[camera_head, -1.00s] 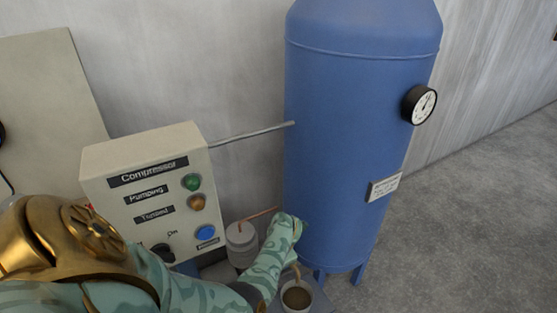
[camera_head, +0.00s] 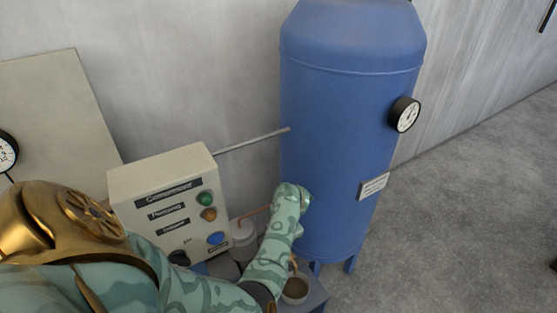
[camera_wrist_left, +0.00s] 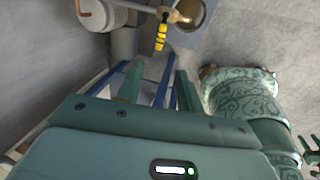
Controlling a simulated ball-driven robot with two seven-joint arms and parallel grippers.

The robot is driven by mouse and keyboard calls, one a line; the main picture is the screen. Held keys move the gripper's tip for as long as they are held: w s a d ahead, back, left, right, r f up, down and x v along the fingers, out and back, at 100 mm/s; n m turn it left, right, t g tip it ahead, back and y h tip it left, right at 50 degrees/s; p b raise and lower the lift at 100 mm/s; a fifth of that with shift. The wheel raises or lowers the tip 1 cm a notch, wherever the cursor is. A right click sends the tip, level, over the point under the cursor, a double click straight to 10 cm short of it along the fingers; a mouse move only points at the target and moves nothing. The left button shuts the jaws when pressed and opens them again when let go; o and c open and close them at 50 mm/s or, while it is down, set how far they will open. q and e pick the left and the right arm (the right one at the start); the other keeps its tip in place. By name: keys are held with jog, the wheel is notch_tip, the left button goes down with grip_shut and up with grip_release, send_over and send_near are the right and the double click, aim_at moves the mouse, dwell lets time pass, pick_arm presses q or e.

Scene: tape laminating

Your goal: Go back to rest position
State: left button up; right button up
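My left arm comes in from the left in the head view, with a gold shoulder and a green patterned forearm (camera_head: 272,258) raised in front of the blue tank (camera_head: 335,150). Its gripper cannot be made out there. In the left wrist view, my left gripper (camera_wrist_left: 158,85) has its two green fingers well apart, with nothing held between them. A green patterned arm part (camera_wrist_left: 240,95) stands to the right of it. Green finger-like parts (camera_wrist_left: 311,152) are cut off at the right edge; whether they are open cannot be told. No right gripper shows in the head view.
A compressor control box (camera_head: 165,205) stands left of the tank, joined to it by a thin pipe (camera_head: 252,140). A white canister (camera_head: 242,240) and a small cup (camera_head: 295,290) sit low near my arm. A gauge (camera_head: 404,114) juts from the tank. Floor at right is clear.

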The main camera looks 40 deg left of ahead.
pick_arm(q)
jog(key=shift+d+r, duration=0.15)
jog(key=shift+r, duration=0.4)
